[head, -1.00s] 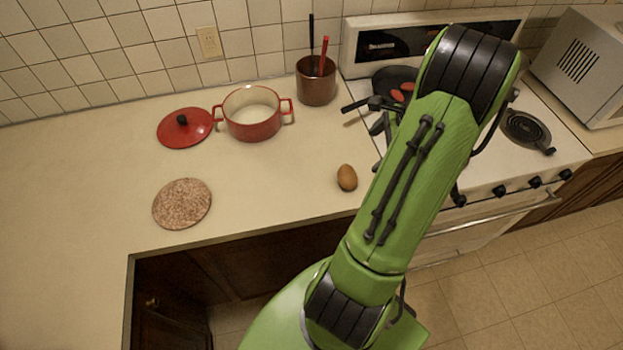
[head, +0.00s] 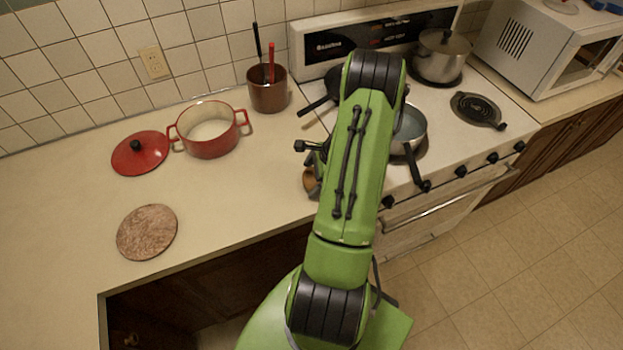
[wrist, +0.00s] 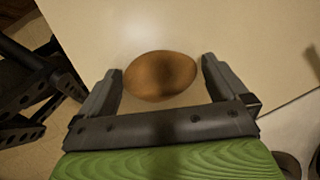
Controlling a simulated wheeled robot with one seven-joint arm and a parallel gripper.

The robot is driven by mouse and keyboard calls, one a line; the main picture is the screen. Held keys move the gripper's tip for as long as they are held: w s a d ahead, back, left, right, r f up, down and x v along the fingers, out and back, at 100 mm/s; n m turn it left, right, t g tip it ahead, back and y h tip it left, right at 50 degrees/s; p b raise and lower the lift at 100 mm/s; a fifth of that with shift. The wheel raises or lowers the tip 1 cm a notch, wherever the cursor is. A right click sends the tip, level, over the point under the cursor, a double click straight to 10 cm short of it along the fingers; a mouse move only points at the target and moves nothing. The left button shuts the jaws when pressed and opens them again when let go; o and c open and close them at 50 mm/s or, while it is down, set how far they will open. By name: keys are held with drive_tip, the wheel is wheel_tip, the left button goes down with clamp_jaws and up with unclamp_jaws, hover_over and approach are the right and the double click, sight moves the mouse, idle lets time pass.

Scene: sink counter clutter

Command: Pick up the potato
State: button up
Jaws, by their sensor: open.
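The potato (wrist: 160,75) is brown and oval and lies on the pale counter. In the wrist view it sits ahead of and between the two fingers of my gripper (wrist: 162,82), with a gap on each side. My gripper is open and empty. In the head view the potato (head: 310,181) shows at the counter's right end near the stove, partly hidden by my gripper and arm. My gripper itself is mostly hidden behind my arm there.
A red pot (head: 208,132), its red lid (head: 140,153), a round trivet (head: 147,232) and a brown utensil crock (head: 267,92) stand on the counter to the left. The stove (head: 480,125) on the right holds pans and a steel pot (head: 441,58). The counter's middle is clear.

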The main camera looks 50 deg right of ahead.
drive_tip(key=shift+s, duration=0.1)
drive_tip(key=c, duration=0.9)
